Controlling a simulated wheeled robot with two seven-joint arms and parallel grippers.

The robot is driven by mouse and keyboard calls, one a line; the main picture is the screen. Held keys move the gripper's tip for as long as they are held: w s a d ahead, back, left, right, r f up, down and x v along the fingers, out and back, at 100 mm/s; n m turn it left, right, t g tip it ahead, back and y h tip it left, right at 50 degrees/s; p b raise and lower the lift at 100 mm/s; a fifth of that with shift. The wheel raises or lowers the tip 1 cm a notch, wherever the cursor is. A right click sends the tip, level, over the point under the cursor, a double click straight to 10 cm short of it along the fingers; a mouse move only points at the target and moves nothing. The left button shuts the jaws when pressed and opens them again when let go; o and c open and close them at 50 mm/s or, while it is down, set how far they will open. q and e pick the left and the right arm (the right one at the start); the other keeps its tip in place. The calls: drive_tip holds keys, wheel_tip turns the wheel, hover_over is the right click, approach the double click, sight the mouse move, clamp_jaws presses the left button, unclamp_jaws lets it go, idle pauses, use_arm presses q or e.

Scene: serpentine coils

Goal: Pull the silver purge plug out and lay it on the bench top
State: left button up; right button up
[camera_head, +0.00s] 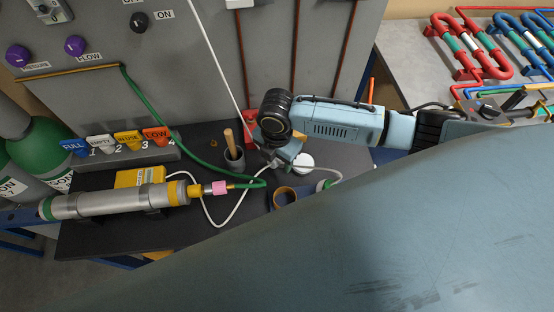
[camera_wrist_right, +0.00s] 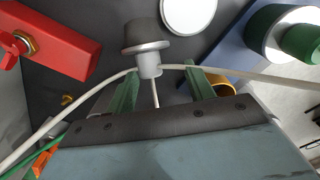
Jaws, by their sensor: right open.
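The silver purge plug (camera_wrist_right: 147,45) shows in the right wrist view, with a wide grey head on a narrower silver stem. A thin white line runs out on each side of it. My right gripper (camera_wrist_right: 162,80) is open. Its two green fingers stand apart, with the plug's stem near their tips and slightly nearer the left finger; contact cannot be told. In the head view my right gripper (camera_head: 276,160) hangs low over the bench, and the plug is hard to make out there. The dark bench top (camera_head: 190,236) lies below. My left gripper is not in view.
A grey cup (camera_head: 234,160) with a wooden handle stands left of the gripper. A white round lid (camera_head: 304,161) and a tape roll (camera_head: 284,196) lie close by. A silver cylinder (camera_head: 115,201) and a green hose (camera_head: 185,153) are at left. A red block (camera_wrist_right: 48,42) stands near the plug.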

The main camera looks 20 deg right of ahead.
sight(277, 164)
wheel_tip(277, 164, up, 11)
drive_tip(key=shift+r+p, duration=0.2)
drive_tip(key=shift+p, duration=0.15)
